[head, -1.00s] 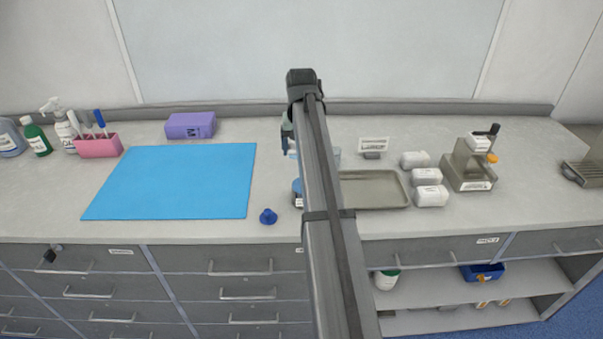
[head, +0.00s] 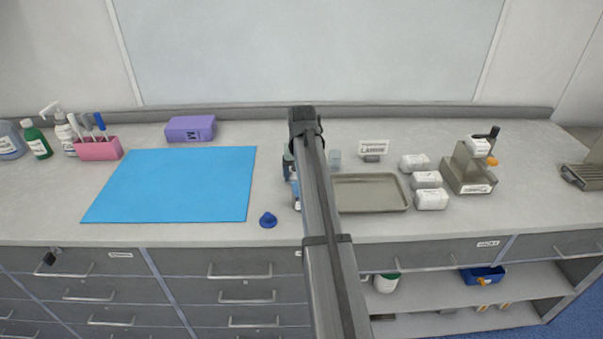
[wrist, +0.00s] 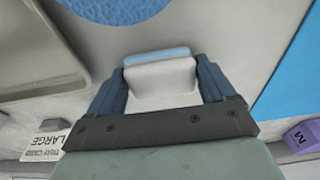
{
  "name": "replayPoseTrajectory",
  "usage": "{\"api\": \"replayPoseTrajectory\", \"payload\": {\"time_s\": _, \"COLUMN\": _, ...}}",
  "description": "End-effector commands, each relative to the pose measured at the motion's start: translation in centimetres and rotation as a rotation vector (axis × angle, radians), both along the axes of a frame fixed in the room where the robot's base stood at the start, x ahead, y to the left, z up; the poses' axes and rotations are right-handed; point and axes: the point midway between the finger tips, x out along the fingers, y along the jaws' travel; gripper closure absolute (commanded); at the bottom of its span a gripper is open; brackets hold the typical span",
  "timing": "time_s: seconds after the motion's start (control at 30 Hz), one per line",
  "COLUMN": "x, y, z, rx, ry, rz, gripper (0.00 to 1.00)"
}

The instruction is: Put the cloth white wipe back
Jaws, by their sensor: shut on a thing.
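My gripper (wrist: 160,68) shows in the wrist view with its two blue fingers on either side of a white block-shaped thing (wrist: 160,80) with a pale blue far edge. It is shut on this thing, which looks like the cloth white wipe. Grey counter shows around it; whether it touches the counter I cannot tell. In the head view my arm hides most of the gripper and the held wipe. A blue speckled round thing (wrist: 112,5) lies just beyond the fingers in the wrist view.
White packs (head: 431,199) stand right of the tray. A blue mat (head: 175,185), purple box (head: 190,128) and small blue thing (head: 268,219) are left.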

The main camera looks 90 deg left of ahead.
Motion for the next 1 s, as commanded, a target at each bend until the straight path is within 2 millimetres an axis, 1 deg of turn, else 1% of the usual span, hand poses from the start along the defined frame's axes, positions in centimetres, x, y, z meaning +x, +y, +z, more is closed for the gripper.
{"api": "replayPoseTrajectory", "payload": {"time_s": 0.1, "x": 0.0, "y": 0.0, "z": -0.3, "rx": 0.000, "ry": 0.000, "rz": 0.000, "gripper": 0.50}}
{"api": "replayPoseTrajectory", "payload": {"time_s": 0.13, "x": 0.0, "y": 0.0, "z": -0.3, "rx": 0.000, "ry": 0.000, "rz": 0.000, "gripper": 0.16}}
{"api": "replayPoseTrajectory", "payload": {"time_s": 0.3, "x": 0.0, "y": 0.0, "z": -0.3, "rx": 0.000, "ry": 0.000, "rz": 0.000, "gripper": 0.00}}
{"api": "replayPoseTrajectory", "payload": {"time_s": 0.53, "x": 0.0, "y": 0.0, "z": -0.2, "rx": 0.000, "ry": 0.000, "rz": 0.000, "gripper": 0.00}}
{"api": "replayPoseTrajectory", "payload": {"time_s": 0.67, "x": 0.0, "y": -0.1, "z": 0.5, "rx": 0.001, "ry": 0.000, "rz": 0.000, "gripper": 0.00}}
{"api": "replayPoseTrajectory", "payload": {"time_s": 0.83, "x": 0.0, "y": -0.4, "z": 2.9, "rx": 0.002, "ry": 0.000, "rz": 0.000, "gripper": 0.00}}
{"api": "replayPoseTrajectory", "payload": {"time_s": 1.0, "x": 0.0, "y": -0.9, "z": 6.1, "rx": 0.002, "ry": 0.000, "rz": 0.000, "gripper": 0.00}}
